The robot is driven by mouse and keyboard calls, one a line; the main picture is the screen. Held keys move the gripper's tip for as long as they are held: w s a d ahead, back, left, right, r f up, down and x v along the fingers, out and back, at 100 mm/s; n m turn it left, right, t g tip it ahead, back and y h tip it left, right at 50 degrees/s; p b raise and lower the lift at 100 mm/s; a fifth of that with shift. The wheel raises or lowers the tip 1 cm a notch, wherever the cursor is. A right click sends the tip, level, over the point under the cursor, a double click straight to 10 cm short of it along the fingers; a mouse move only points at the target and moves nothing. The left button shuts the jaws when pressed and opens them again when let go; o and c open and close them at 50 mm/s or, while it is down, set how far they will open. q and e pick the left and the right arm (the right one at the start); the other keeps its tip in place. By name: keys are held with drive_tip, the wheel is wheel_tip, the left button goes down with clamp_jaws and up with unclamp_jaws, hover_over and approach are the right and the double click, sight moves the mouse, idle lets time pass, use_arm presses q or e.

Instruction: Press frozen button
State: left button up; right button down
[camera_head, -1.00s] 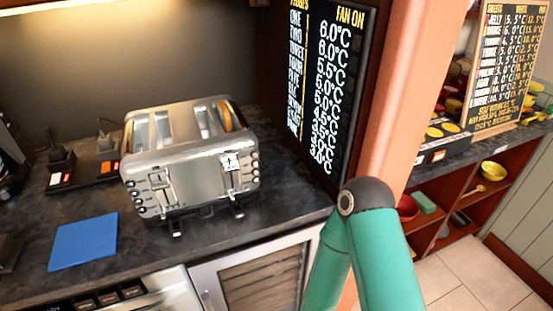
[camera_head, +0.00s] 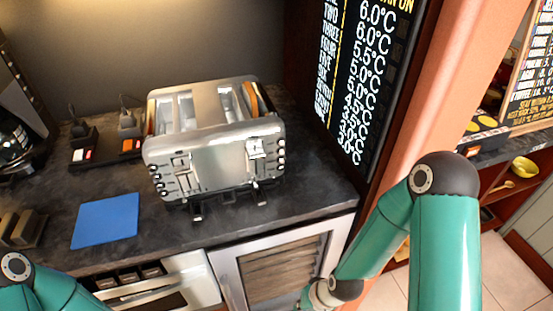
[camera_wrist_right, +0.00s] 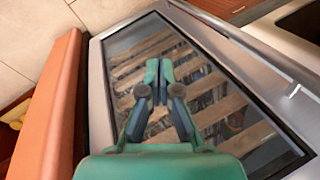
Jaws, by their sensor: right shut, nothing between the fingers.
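A silver toaster (camera_head: 217,150) stands on the dark counter in the head view. Its front carries two levers and a column of small round buttons on each side: the left column (camera_head: 159,183) and the right column (camera_head: 281,165). The button labels are too small to read, so I cannot tell which is the frozen one. Something brown sits in the right slot. My right gripper (camera_wrist_right: 159,75) shows in the right wrist view, shut and empty, in front of a glass cabinet door (camera_wrist_right: 215,95). It is apart from the toaster. My left gripper is out of view.
A blue cloth or mat (camera_head: 105,221) lies left of the toaster. Below the counter are a white appliance (camera_head: 165,287) and the glass door. An orange post (camera_head: 436,105) stands beside my right arm. A black menu board (camera_head: 368,70) is behind the toaster's right.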

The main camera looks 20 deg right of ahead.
sight(281, 160)
drive_tip(key=w+r+m+t+p, duration=0.2)
drive_tip(key=w+r+m+t, duration=0.1)
drive_tip(key=r, duration=1.3)
drive_tip(key=w+d+r+m+t+p, duration=0.1)
drive_tip(key=w+r+m+t+p, duration=0.1)
drive_tip(key=r, duration=1.5)
drive_tip(key=w+m+t, duration=0.1)
drive_tip(key=w+m, duration=0.1)
drive_tip(key=w, duration=0.1)
drive_tip(key=shift+w+d+r+m+t, duration=0.2)
drive_tip(key=shift+w+m+t, duration=0.1)
drive_tip(key=shift+w+t, duration=0.1)
drive_tip(key=shift+w, duration=0.1)
drive_tip(key=w, duration=0.8)
drive_tip(key=shift+w+a+b, duration=0.2)
drive_tip(key=shift+w+b, duration=0.1)
drive_tip(key=shift+w, duration=0.15)
